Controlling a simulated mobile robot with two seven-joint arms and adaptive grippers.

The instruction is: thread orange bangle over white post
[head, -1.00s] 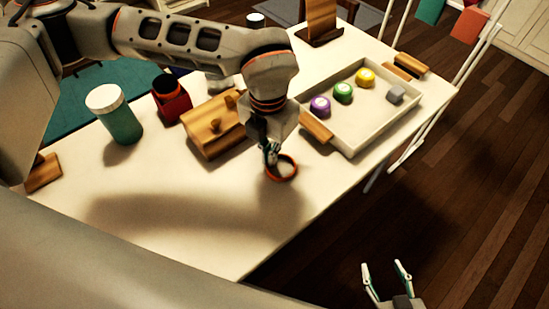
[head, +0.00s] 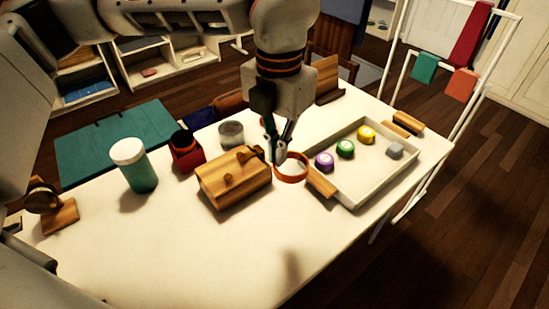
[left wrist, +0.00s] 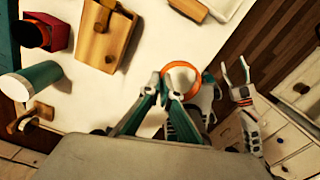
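The orange bangle (head: 291,167) is held tilted above the table in the head view. It also shows as a ring in the left wrist view (left wrist: 181,78). My left gripper (head: 278,155) points down and is shut on the left side of the bangle's rim; its fingers close together in the left wrist view (left wrist: 161,84). My right gripper (left wrist: 236,66) is empty with its fingers apart, beyond the bangle in the left wrist view; it is not in the head view. I cannot make out a white post in either view.
The white table (head: 190,255) is clear at the front. A wooden box with knobs (head: 233,178) stands left of the bangle. A white tray (head: 372,187) with coloured pucks is at right. A teal jar (head: 134,166), a red box (head: 186,151) and a wooden stand (head: 60,217) are at left.

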